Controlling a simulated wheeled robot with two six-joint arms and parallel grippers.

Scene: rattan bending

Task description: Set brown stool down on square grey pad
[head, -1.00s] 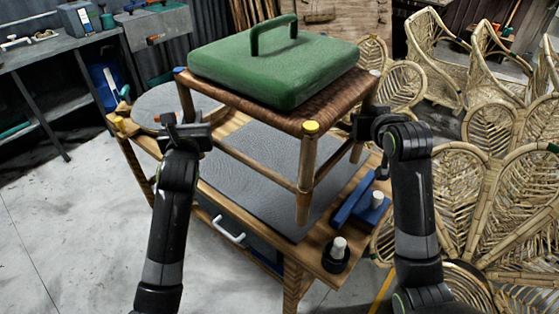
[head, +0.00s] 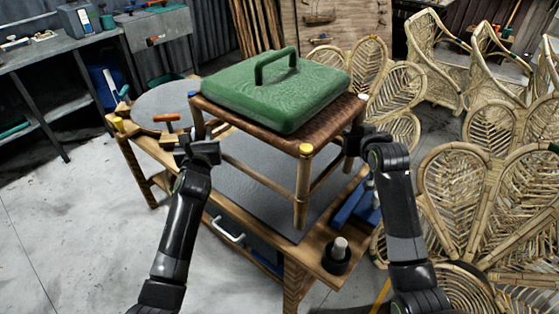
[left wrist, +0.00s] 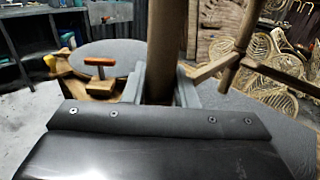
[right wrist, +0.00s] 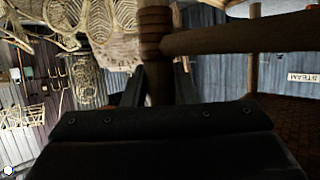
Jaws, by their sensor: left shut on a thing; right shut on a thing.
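The brown stool (head: 335,125) has a woven seat and wooden legs, with a green block with a handle (head: 275,93) on top. My left gripper (head: 197,150) is shut on the stool's left leg; the leg also shows between the fingers in the left wrist view (left wrist: 163,45). My right gripper (head: 362,140) is shut on the right leg, which shows in the right wrist view (right wrist: 155,50). The square grey pad (head: 250,205) lies on the workbench below the stool. The near leg's foot is over the pad's front part; I cannot tell whether it touches.
The wooden workbench (head: 318,262) carries a round grey plate (head: 160,98) at left, a black cup with a white peg (head: 338,252) and blue blocks (head: 352,203) at right. Rattan chairs (head: 470,185) crowd the right. The floor at left is clear.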

